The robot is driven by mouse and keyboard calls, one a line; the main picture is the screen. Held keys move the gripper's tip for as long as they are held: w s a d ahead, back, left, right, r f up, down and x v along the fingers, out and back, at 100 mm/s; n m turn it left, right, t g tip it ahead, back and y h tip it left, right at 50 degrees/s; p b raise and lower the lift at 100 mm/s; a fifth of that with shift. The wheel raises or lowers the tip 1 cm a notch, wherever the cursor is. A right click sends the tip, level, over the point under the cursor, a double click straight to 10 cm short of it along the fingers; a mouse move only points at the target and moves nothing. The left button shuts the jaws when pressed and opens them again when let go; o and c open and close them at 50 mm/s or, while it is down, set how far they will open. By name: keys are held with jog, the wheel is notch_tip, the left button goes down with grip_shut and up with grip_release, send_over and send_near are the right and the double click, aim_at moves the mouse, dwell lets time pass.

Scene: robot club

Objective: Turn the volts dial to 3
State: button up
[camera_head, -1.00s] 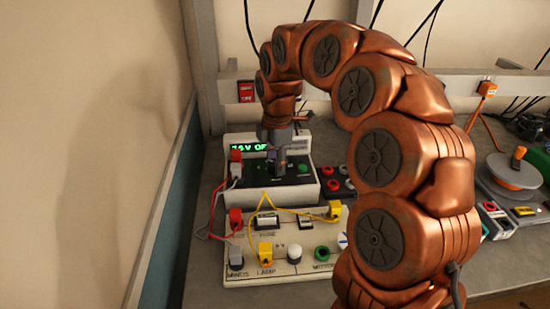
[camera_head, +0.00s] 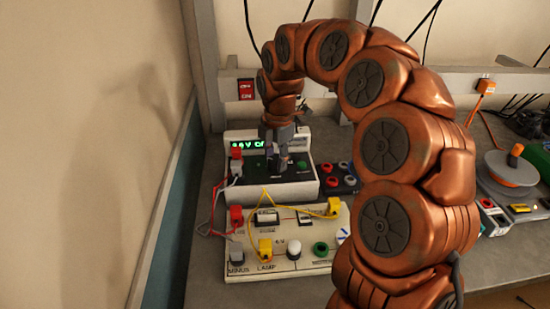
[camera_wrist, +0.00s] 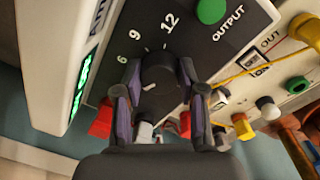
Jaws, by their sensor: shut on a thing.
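The volts dial (camera_wrist: 161,72) is a dark round knob on the black face of a white power supply (camera_head: 271,191). My gripper (camera_head: 279,168) points down at it from above. In the wrist view, the two fingers of my gripper (camera_wrist: 160,82) are shut on the dial's sides. The printed 6, 9 and 12 show beside the dial; a 3 is not visible. A pale mark shows on the dial, but its exact setting is unclear. The green display (camera_head: 248,144) is lit and partly hidden, and I cannot read its number surely.
A green OUTPUT button (camera_wrist: 211,10) sits close to the dial. Red and grey plugs with wires stand at the supply's left. A white circuit board (camera_head: 285,270) with yellow plugs lies in front. An orange cable reel (camera_head: 513,172) stands at the right.

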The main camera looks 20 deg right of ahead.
jog(key=o, duration=1.1)
jog(key=shift+o, duration=0.2)
notch_tip(320, 180, up, 12)
jog(key=shift+s+d, duration=0.15)
jog(key=shift+s, duration=0.15)
jog(key=s+f+m, duration=0.4)
jog(key=s+m, duration=0.3)
jog(key=s, duration=0.5)
jog(key=s+f+m+g+p, duration=0.1)
jog(key=s+f+m, duration=0.3)
jog(key=s+m, duration=0.4)
jog(key=s+f+m+g+p, duration=0.1)
jog(key=s+f+m, duration=0.4)
jog(key=s, duration=1)
jog(key=m, duration=0.2)
jog(key=shift+s+a+m, duration=0.3)
jog(key=shift+a, duration=0.05)
